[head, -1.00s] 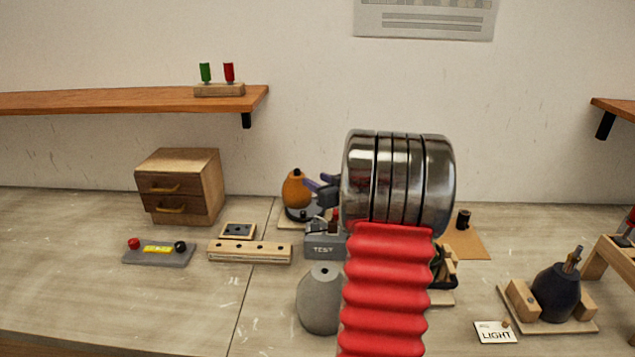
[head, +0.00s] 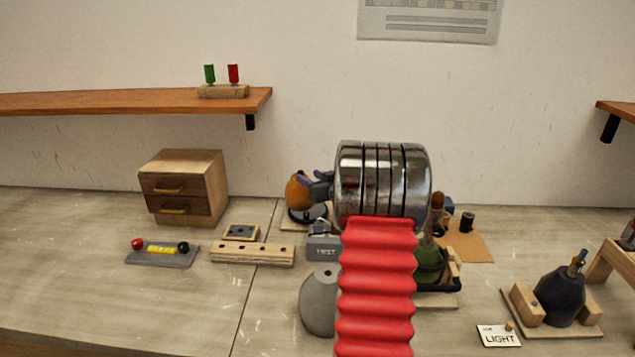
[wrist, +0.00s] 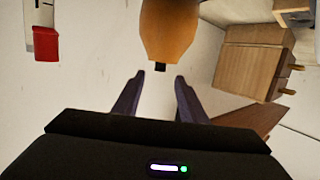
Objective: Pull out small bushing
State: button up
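An orange rounded lamp body (head: 297,193) stands on a dark base at the back middle of the bench; it also shows upside down in the wrist view (wrist: 169,30). A small black piece (wrist: 160,67), which may be the small bushing, sits at its tip. My gripper (wrist: 154,78) is open, with one finger on each side of the line of that black piece and a visible gap to both. The black piece looks just beyond or level with the fingertips; I cannot tell the depth. In the head view my gripper (head: 318,183) is beside the orange body and partly covers it.
A grey TEST box (head: 323,250) and a grey body (head: 318,302) stand near my arm. A green body (head: 429,264) is partly hidden behind my arm. A wooden drawer box (head: 184,187) is at left, and a dark blue body (head: 560,295) at right.

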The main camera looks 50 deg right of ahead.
aim_at(302, 173)
jog(key=shift+x, duration=2.8)
jog(key=shift+c, duration=0.3)
grip_shut()
jog(key=shift+r, duration=0.8)
jog(key=shift+r, duration=1.9)
